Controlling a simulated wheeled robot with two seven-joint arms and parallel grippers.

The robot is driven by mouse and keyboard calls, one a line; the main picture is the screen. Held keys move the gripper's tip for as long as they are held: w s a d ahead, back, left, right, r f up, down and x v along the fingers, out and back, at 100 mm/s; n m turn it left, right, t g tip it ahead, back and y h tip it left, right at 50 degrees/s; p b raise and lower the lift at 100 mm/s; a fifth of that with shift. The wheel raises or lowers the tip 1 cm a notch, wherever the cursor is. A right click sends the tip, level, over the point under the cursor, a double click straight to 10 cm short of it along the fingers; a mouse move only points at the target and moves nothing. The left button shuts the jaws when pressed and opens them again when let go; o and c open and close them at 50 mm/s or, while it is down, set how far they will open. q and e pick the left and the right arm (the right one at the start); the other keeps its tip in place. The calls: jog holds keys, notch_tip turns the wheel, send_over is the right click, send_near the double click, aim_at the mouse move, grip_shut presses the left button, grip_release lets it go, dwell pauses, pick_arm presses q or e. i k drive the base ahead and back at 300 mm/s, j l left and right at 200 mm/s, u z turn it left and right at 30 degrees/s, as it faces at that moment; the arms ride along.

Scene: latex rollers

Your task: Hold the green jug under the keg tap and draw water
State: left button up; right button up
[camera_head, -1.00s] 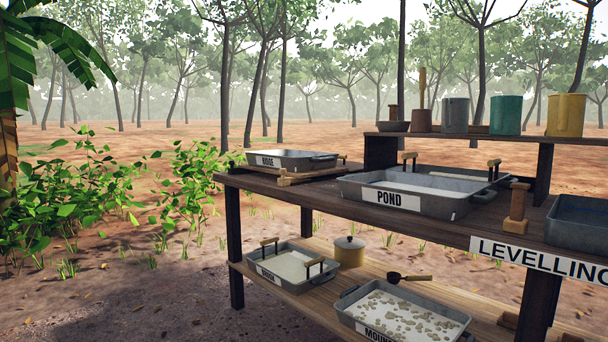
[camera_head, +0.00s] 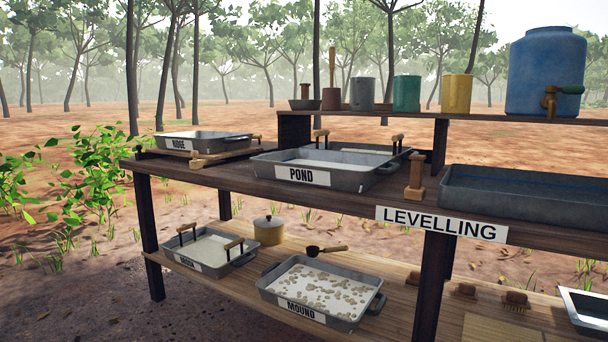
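The green jug (camera_head: 406,93) stands upright on the raised back shelf, between a grey jug and a yellow one. The blue keg (camera_head: 546,68) stands at the right end of the same shelf. Its brass tap (camera_head: 549,101) with a green handle faces the front, to the right of the jugs. Nothing is under the tap. Neither of my grippers is in view.
A yellow jug (camera_head: 456,94) and a grey jug (camera_head: 362,93) flank the green one. Below, the bench (camera_head: 335,201) holds the POND tray (camera_head: 340,180), the RIDGE tray (camera_head: 203,148) and a large dark trough (camera_head: 520,207). A LEVELLING sign (camera_head: 441,224) hangs at its front edge.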

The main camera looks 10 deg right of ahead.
aim_at(568, 89)
jog(key=z, duration=1.7)
